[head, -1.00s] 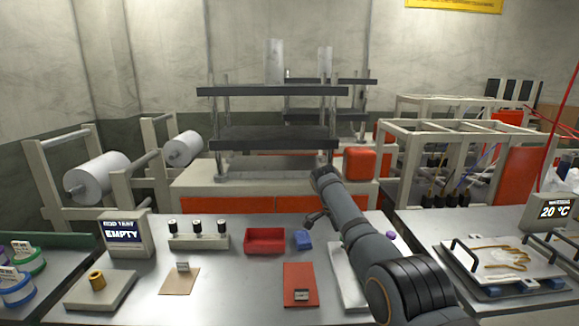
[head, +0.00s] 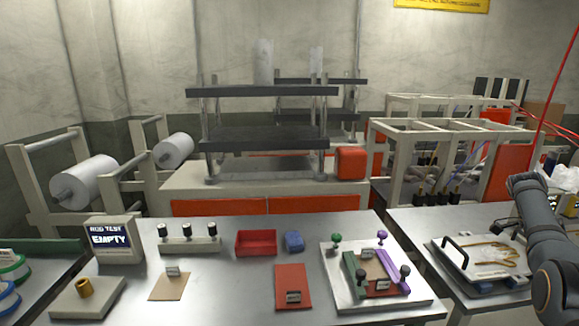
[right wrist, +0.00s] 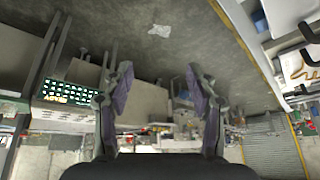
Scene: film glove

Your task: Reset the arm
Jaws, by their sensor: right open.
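My right gripper (right wrist: 157,88) shows in the right wrist view with its two fingers spread wide apart. Nothing is between the fingers, and floor lies beyond them. In the head view my right arm stands at the right edge, over the right-hand table beside the tray with the yellowish glove outline (head: 490,254). Its fingers cannot be made out there. My left arm and left gripper are in neither view.
The middle table holds a fixture with green and purple clamps (head: 340,292), a red mat (head: 292,280), a red bin (head: 256,242), a blue block (head: 293,241) and a display reading EMPTY (head: 110,240). A gap separates it from the right table.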

